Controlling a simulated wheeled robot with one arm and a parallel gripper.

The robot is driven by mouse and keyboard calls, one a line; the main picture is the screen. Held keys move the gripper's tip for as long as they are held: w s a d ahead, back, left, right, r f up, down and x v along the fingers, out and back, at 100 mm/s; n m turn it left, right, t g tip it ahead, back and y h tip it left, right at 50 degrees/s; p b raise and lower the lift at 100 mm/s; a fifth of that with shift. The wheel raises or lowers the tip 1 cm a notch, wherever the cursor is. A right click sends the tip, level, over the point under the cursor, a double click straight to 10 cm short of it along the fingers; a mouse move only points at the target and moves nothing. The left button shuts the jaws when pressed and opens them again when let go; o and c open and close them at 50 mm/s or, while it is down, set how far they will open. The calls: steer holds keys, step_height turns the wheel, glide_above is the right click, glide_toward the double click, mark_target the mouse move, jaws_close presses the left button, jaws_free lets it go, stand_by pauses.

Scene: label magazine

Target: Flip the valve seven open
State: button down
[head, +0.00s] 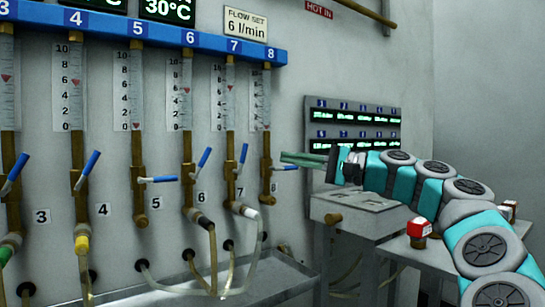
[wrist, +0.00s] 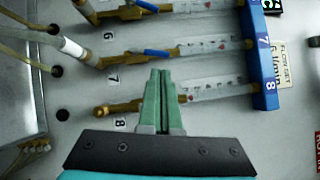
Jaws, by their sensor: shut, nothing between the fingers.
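Valve seven is a brass valve under flow tube 7, with a blue lever (head: 243,153) that tilts steeply up and to the right. In the wrist view its lever (wrist: 155,53) lies almost along the tube. My gripper (head: 284,157) is shut and empty, reaching in from the right near valve eight. In the wrist view its green fingertips (wrist: 160,71) show between the tubes of valves seven and eight, just below lever seven in the picture. I see no clear contact with the lever. Valve eight's lever (head: 285,168) points right, close under the fingers; the gripper hides it in the wrist view.
Valve six's lever (head: 204,157) tilts up to the left of valve seven. Valve five's lever (head: 158,179) is level. A blue numbered rail (head: 180,38) runs above the tubes. A display panel (head: 352,130) is behind my gripper. A trough (head: 230,279) with hoses lies below.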

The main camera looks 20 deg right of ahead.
steer(key=v, duration=0.5)
steer(key=shift+s+d, duration=0.15)
